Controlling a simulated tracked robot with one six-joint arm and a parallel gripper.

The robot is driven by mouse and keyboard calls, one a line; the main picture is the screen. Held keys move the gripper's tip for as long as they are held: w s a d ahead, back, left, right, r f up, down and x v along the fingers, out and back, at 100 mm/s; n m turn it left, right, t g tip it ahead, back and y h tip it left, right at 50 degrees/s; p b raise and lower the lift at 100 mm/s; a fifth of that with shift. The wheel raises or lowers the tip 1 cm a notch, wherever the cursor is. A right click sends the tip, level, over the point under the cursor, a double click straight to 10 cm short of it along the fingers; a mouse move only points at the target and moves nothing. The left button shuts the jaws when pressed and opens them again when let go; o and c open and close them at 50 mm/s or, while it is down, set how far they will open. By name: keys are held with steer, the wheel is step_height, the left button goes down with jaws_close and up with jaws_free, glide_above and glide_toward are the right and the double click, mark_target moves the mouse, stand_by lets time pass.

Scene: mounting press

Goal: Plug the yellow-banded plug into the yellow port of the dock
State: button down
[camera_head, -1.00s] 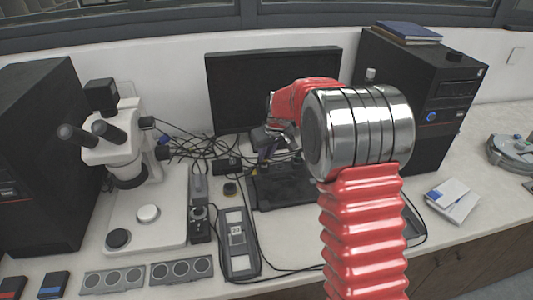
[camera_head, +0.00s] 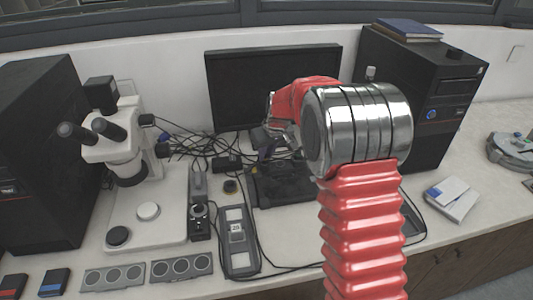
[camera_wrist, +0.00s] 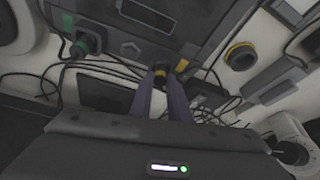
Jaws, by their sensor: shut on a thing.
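My gripper (camera_wrist: 161,82) points at a dark grey dock (camera_wrist: 118,20) in the wrist view. Its two purple fingers are shut on a small dark plug (camera_wrist: 160,76) with a yellow band, held between the fingertips close to the dock's edge. A yellow port (camera_wrist: 181,66) shows just right of the fingertips; the plug appears beside it, but I cannot tell whether they touch. In the head view my arm hides much of the gripper (camera_head: 266,153) and the plug is too small to make out.
Loose black cables (camera_head: 195,148) tangle behind and around the work spot. A round black part with a yellow ring (camera_wrist: 240,56) lies to the right in the wrist view. A monitor (camera_head: 270,85) stands behind, a microscope (camera_head: 120,160) left, and a computer tower (camera_head: 430,95) right.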

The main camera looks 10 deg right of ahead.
steer(key=c, duration=1.6)
jaws_free()
steer(key=shift+o, duration=0.6)
steer(key=o, duration=0.5)
steer(key=shift+c, duration=0.2)
steer(key=shift+r, duration=3.75)
